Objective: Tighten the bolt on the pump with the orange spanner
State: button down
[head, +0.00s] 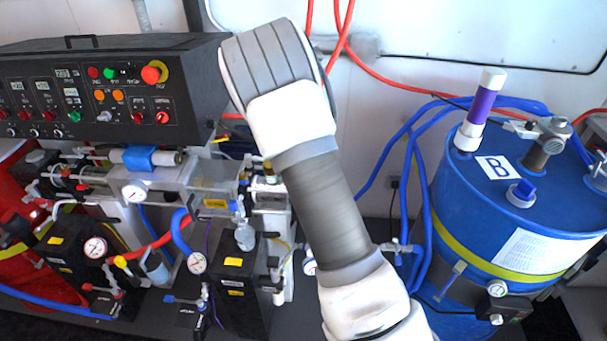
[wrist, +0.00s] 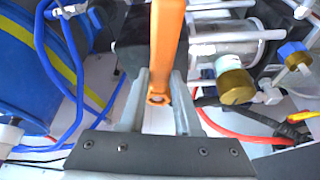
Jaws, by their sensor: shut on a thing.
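In the wrist view my gripper (wrist: 161,80) is shut on the orange spanner (wrist: 167,35). The spanner runs up between the fingers and out of the top of the picture, and its near end has a small hole. In the head view my arm hides the gripper and spanner. The pump assembly (head: 212,180), with a clear housing and grey metal body, is left of my arm below the control box. In the wrist view metal cylinders and rods (wrist: 225,45) lie beyond and right of the spanner. I cannot make out the bolt or the spanner's working end.
The black control box (head: 110,95) overhangs the pipework at left. Gauges (head: 134,192), valves and blue and red hoses crowd the area below. A blue drum (head: 490,225) marked B stands at right with blue hoses beside it. A red hose (wrist: 245,133) crosses right of my gripper.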

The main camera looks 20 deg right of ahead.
jog(key=shift+d, duration=0.1)
jog(key=c, duration=0.5)
grip_release()
